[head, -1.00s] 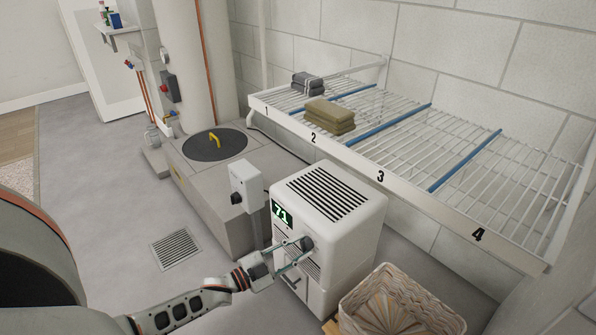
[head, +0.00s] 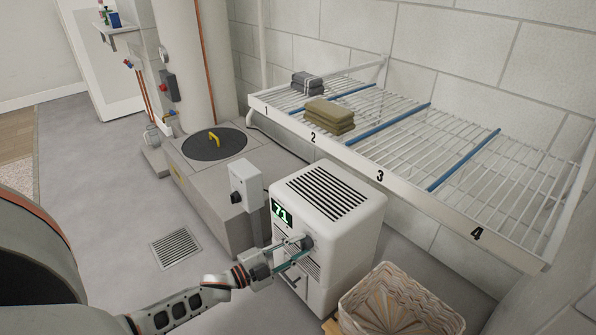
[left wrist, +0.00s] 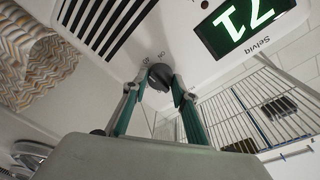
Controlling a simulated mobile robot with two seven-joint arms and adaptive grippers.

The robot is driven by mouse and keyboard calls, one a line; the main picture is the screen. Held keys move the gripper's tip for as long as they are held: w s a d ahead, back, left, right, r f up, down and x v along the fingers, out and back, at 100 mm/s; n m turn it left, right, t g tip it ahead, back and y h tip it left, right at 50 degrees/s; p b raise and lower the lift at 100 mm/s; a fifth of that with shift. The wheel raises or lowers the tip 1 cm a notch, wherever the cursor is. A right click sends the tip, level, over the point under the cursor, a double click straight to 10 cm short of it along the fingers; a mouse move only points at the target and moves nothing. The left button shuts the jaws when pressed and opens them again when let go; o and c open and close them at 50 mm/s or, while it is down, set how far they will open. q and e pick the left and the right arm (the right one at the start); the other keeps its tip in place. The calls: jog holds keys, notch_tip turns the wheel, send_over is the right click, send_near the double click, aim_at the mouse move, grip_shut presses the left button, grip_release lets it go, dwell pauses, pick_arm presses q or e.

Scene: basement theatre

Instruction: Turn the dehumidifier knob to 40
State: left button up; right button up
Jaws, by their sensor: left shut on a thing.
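The dehumidifier (head: 345,222) is a white box with a slotted top, standing on the floor in the middle of the head view. Its green display (head: 282,213) reads 71. Its dark round knob (head: 307,243) is on the front below the display. My left gripper (head: 301,248) reaches the front from the left and is shut on the knob. In the left wrist view the knob (left wrist: 160,77) lies between the two fingertips, and the display (left wrist: 238,24) appears upside down. My right gripper is not in view.
A wicker basket (head: 402,302) stands right of the dehumidifier. A grey switch box (head: 245,186) stands left. The floor around the drain grate (head: 175,248) is clear.

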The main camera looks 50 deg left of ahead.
pick_arm(q)
jog(key=o, duration=1.1)
jog(key=v, duration=1.2)
